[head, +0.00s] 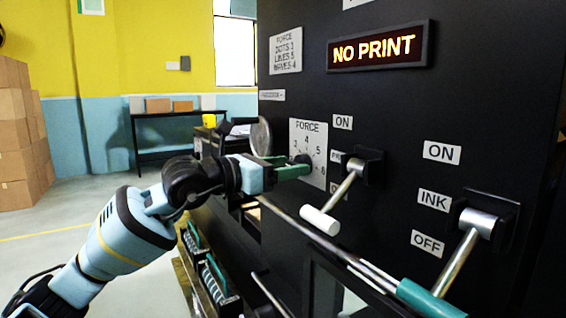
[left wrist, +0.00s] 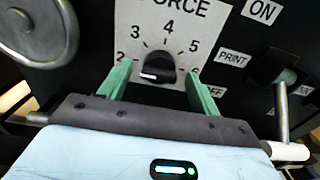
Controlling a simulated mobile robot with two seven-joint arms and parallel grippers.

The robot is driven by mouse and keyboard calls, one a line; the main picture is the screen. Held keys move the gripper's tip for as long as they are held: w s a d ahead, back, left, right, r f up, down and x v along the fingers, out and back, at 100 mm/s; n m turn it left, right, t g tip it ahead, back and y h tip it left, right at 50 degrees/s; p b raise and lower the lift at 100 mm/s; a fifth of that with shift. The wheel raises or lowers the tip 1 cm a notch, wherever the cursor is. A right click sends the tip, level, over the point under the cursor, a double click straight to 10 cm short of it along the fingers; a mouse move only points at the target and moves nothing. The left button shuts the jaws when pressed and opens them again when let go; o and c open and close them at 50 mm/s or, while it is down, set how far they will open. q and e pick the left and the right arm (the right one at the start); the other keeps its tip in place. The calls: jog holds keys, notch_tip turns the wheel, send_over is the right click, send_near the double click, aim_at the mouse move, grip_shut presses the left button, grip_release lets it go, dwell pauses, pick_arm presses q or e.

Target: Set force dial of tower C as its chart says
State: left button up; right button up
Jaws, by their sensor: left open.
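The force dial is a black knob (left wrist: 158,68) on a white plate (head: 308,150) numbered from 2 to 6, on the black tower. In the left wrist view its white mark is at the lower left of the knob, toward the 2. My left gripper (left wrist: 160,82) is open, with one green finger on each side of the knob; contact is unclear. In the head view the gripper (head: 290,166) partly covers the dial. A white chart (head: 286,50) above is headed FORCE and lists dots, lines 5 and waves 4; the dots figure is hard to read. My right gripper is not in view.
A lit sign (head: 379,47) reads NO PRINT. Right of the dial stand a white-handled print lever (head: 320,220) and a teal-handled ink lever (head: 430,298). A round metal disc (left wrist: 38,28) is left of the dial. Cardboard boxes (head: 18,140) stand far left; floor there is free.

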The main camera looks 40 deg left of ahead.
pick_arm(q)
jog(key=c, duration=1)
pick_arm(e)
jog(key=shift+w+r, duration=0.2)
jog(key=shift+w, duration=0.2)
pick_arm(q)
jog(key=shift+f+m, duration=0.1)
jog(key=shift+m, duration=0.3)
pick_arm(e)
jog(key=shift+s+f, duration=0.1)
pick_arm(q)
jog(key=m+b, duration=0.1)
jog(key=m, duration=0.7)
jog(key=m+b, duration=0.2)
jog(key=m, duration=0.7)
jog(key=shift+d+f, duration=0.15)
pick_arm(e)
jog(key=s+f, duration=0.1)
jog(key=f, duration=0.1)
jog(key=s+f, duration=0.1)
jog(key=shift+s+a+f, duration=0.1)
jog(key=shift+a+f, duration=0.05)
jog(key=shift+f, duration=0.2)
